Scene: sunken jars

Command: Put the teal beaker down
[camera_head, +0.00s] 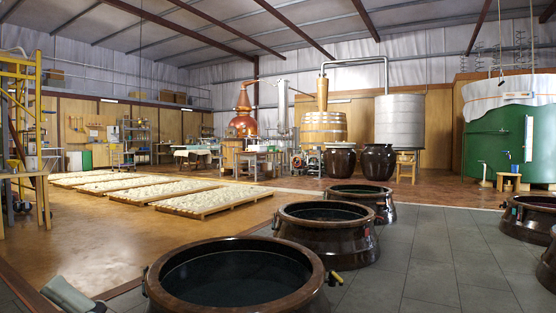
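I see no teal beaker in the head view. Neither of my grippers shows, so I cannot see whether one of them holds the beaker. A grey-green shape (68,294) is cut off at the bottom left, and I cannot tell what it is.
Large dark brown jars stand sunken in the floor: one close in front (160,290), one behind it (291,234), others to the right. Grey floor tiles (430,265) between them are clear. Low pallets (212,203) lie at left. Copper stills and tanks stand far back.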

